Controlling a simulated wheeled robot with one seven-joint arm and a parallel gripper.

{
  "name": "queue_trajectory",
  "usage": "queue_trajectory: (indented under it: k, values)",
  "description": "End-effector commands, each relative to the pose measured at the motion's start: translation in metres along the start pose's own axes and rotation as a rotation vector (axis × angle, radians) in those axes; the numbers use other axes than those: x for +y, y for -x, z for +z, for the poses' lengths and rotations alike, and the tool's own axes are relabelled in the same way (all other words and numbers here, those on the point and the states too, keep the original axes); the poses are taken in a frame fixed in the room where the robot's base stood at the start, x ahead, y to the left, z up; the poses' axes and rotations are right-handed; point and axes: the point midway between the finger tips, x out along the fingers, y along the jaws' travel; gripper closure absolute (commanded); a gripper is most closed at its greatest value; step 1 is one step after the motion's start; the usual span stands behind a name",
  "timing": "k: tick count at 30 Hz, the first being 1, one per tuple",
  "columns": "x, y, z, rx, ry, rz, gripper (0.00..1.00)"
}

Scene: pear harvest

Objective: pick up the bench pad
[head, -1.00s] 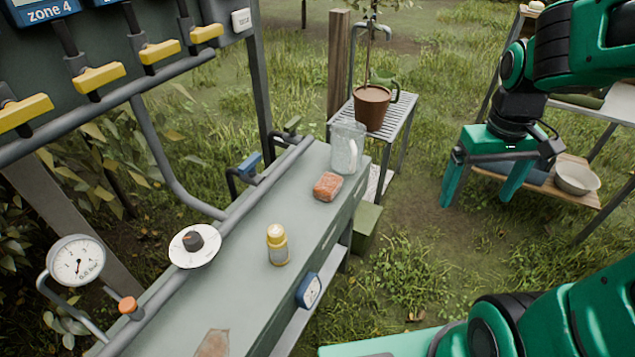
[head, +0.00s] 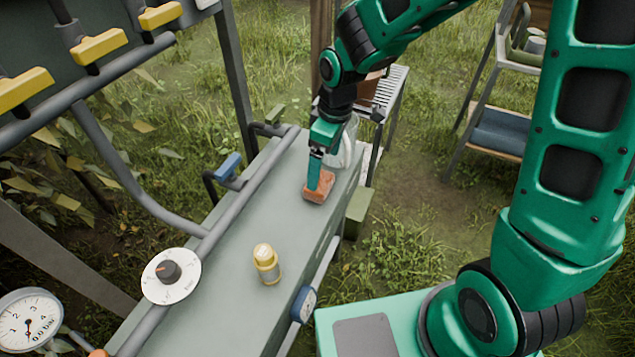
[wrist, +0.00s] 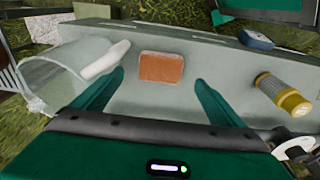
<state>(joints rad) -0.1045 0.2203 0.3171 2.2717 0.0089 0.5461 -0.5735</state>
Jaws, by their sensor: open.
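The bench pad, a small orange-red block (head: 328,184), lies flat on the grey bench (head: 225,262). In the wrist view the pad (wrist: 161,69) shows whole, centred between the two finger ends. My gripper (head: 316,186) points down over the pad in the head view, and a finger hides part of it. In the wrist view my gripper (wrist: 159,79) is open, with one green finger to each side of the pad and a gap on both sides. Nothing is held. I cannot tell exactly how high the fingertips are above the bench.
A clear jug (head: 350,142) stands just beyond the pad; its pale handle (wrist: 105,60) is close to the left finger in the wrist view. A yellow-capped bottle (head: 266,264) stands nearer on the bench. A pipe with a blue-handled valve (head: 229,167) runs along the left edge.

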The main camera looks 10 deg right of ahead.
Motion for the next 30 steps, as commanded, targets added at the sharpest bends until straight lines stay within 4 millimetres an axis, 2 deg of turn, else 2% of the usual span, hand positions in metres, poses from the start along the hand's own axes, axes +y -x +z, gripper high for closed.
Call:
queue_trajectory:
  k: [3,11,21,30]
  values:
    - [-0.003,-0.018,-0.002,-0.003,0.005,-0.004,0.08]
    - [-0.004,-0.034,-0.004,-0.002,0.009,-0.002,0.08]
    - [-0.003,-0.074,-0.005,-0.002,0.01,-0.002,0.08]
    - [-0.003,-0.079,-0.005,-0.001,0.01,-0.001,0.08]
